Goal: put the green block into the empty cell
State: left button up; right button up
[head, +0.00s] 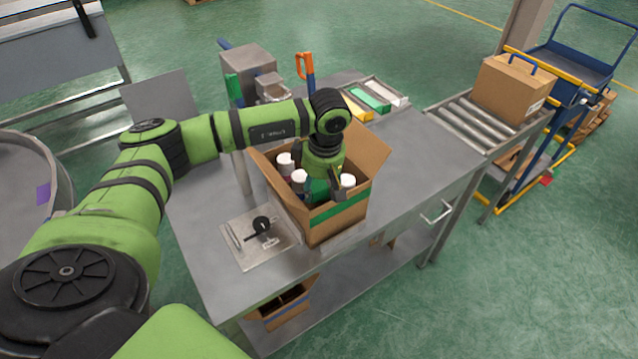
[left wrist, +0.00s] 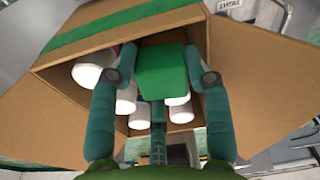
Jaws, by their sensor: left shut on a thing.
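The green block (left wrist: 163,72) is between the two fingers of my left gripper (left wrist: 162,80) in the left wrist view. In the head view my left gripper (head: 322,182) points down into the open cardboard box (head: 345,222), which has a green stripe on its side. The gripper is shut on the block at the box's mouth. White-capped cans stand in the box around it, one cap (head: 299,176) showing beside the gripper. The empty cell is hidden by the gripper and block. My right gripper is not in view.
The box stands on a metal table (head: 420,160) with its flaps open. A metal plate with a black tool (head: 262,226) lies at its left. A tray with coloured blocks (head: 372,100) is behind. A roller conveyor (head: 470,125) adjoins at the right.

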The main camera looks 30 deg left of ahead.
aim_at(324, 189)
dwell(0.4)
pick_arm(q)
jog(key=o, duration=1.2)
jog(key=r, duration=0.4)
jog(key=d+r, duration=0.1)
jog(key=r, duration=0.7)
jog(key=shift+s+d, duration=0.1)
jog(key=shift+d, duration=0.1)
